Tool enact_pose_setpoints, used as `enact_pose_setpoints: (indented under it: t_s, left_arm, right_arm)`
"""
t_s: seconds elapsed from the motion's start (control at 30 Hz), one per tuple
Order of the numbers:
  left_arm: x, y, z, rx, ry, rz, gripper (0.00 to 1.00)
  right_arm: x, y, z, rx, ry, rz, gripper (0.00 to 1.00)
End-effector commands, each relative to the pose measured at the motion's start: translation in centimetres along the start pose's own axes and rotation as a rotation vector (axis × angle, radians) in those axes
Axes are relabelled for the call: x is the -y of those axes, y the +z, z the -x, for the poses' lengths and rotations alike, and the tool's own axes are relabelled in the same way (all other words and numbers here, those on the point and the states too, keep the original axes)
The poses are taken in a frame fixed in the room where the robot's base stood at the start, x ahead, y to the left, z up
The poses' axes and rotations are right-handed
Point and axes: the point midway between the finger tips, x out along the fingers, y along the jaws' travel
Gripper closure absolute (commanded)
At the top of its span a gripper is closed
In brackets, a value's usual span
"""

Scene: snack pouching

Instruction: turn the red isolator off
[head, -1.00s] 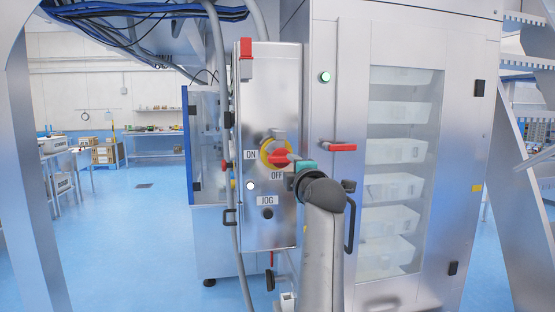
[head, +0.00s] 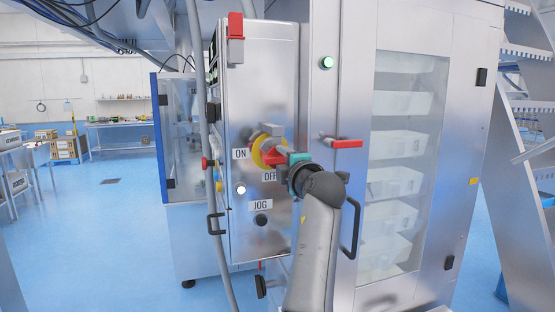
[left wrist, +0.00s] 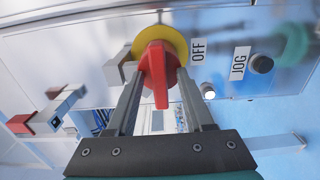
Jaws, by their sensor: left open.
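The red isolator (left wrist: 158,71) is a rotary handle on a yellow ring (left wrist: 176,42), set on a steel panel. In the head view it shows only partly (head: 271,156), because my left gripper (head: 270,143) covers much of it. The OFF label (head: 270,176) is below it and the ON label (head: 240,154) to its left. In the left wrist view my open left gripper (left wrist: 160,76) has one finger on each side of the red handle. I cannot tell whether either finger touches it. The right gripper is not in view.
A JOG button (head: 261,220) and a lit white button (head: 241,189) are below the isolator. A red latch handle (head: 348,144) and a black door handle (head: 351,225) are close to my left arm on the right. A grey conduit (head: 204,130) runs along the panel's left side.

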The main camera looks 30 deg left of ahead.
Motion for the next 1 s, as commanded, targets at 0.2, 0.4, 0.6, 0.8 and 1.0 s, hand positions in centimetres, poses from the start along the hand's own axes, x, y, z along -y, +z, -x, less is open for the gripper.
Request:
enact_pose_setpoints:
  t_s: [0.2,0.4,0.6,0.8,1.0]
  left_arm:
    - [0.04,0.04,0.02,0.0,-0.001,-0.001,0.47]
    - [0.03,0.03,0.02,0.0,0.0,0.0,0.66]
    - [0.02,0.02,0.01,0.0,0.0,0.0,0.88]
    - [0.03,0.02,0.01,0.0,0.0,0.0,1.0]
    - [0.03,0.01,0.0,0.0,-0.001,0.0,1.0]
  right_arm:
    - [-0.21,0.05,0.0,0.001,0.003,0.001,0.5]
    - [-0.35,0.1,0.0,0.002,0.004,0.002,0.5]
    - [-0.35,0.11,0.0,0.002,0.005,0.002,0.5]
    - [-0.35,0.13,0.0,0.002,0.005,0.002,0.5]
    - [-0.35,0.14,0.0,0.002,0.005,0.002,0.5]
